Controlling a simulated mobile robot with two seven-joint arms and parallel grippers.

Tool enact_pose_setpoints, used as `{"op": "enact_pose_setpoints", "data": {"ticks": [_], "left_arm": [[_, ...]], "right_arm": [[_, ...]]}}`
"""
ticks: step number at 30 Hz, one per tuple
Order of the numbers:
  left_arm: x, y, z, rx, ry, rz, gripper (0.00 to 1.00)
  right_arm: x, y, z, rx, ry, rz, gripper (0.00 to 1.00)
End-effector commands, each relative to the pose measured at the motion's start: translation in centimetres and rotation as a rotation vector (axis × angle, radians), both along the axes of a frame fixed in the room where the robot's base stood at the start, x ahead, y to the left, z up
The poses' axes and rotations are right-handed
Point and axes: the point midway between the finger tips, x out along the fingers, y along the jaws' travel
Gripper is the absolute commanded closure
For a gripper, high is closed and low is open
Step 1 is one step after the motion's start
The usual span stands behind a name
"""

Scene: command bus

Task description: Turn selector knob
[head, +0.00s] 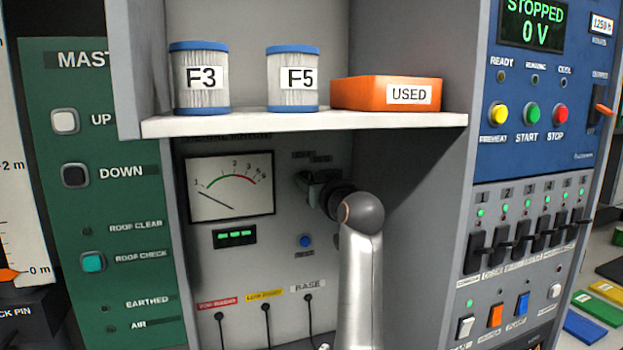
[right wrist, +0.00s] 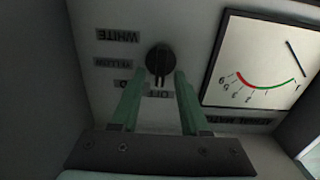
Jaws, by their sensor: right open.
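The selector knob (right wrist: 158,58) is a dark round knob on a pale panel in the right wrist view. A darker bar on it points down the picture, towards the upside-down "OFF" label (right wrist: 151,95). Labels for "WHITE" (right wrist: 117,36) and "YELLOW" (right wrist: 113,63) stand to its left. My right gripper (right wrist: 159,73) is open, its two green fingers apart with the knob between or just beyond their tips; I cannot tell if they touch it. In the head view my right gripper (head: 308,184) is at the panel under the shelf and hides the knob. My left gripper is out of view.
A shelf (head: 300,124) with two filters, F3 (head: 202,97) and F5 (head: 292,97), and an orange "USED" box (head: 387,94) overhangs the recess. A meter (head: 231,186) is left of my gripper, a blue button (head: 305,241) below. Side walls bound the recess.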

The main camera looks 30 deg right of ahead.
Motion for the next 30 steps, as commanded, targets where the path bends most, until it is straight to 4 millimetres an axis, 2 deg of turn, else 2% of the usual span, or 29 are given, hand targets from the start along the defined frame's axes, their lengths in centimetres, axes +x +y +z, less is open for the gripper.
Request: {"op": "enact_pose_setpoints", "data": {"ticks": [5,17,30], "left_arm": [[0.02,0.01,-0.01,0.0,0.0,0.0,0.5],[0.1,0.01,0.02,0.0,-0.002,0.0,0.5],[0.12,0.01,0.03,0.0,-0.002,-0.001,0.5]], "right_arm": [[-0.01,0.01,0.01,0.0,-0.001,0.0,0.55],[-0.04,0.02,0.02,0.0,-0.001,0.0,1.0],[-0.03,0.03,0.01,0.0,0.0,0.0,1.0]]}}
